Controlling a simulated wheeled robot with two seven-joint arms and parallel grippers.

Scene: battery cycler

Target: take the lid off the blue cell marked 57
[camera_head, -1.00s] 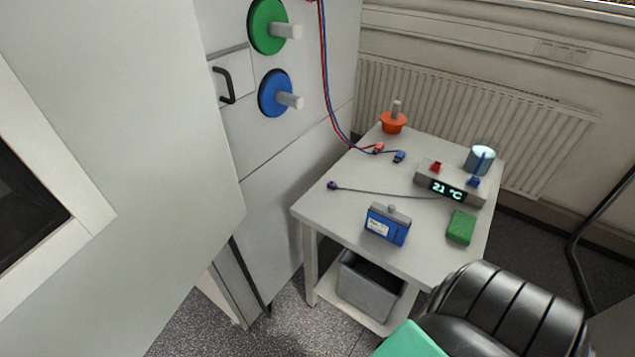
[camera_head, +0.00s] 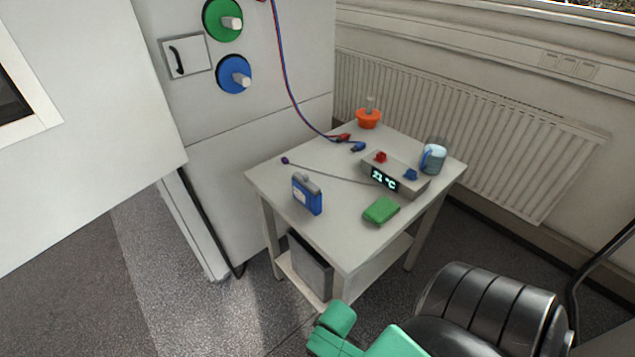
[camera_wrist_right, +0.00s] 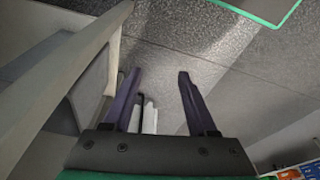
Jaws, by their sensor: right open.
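The blue cell (camera_head: 308,197) stands upright on the white table (camera_head: 345,238) near its left front edge. It has a white label on its front, too small to read here, and a grey lid (camera_head: 306,179) with a knob on top. My right gripper (camera_wrist_right: 154,80) is open and empty in the right wrist view, with floor and pale panels beyond its fingers. The cell does not show in that view. In the head view, green and black parts of my arm are at the bottom right, apart from the table. My left gripper is not in view.
On the table are a green block (camera_head: 381,210), a display box (camera_head: 396,177) reading 21 °C, a glass beaker (camera_head: 433,157), an orange pot (camera_head: 368,118) and cables with red and blue plugs (camera_head: 358,147). A grey bin (camera_head: 310,267) stands on the lower shelf.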

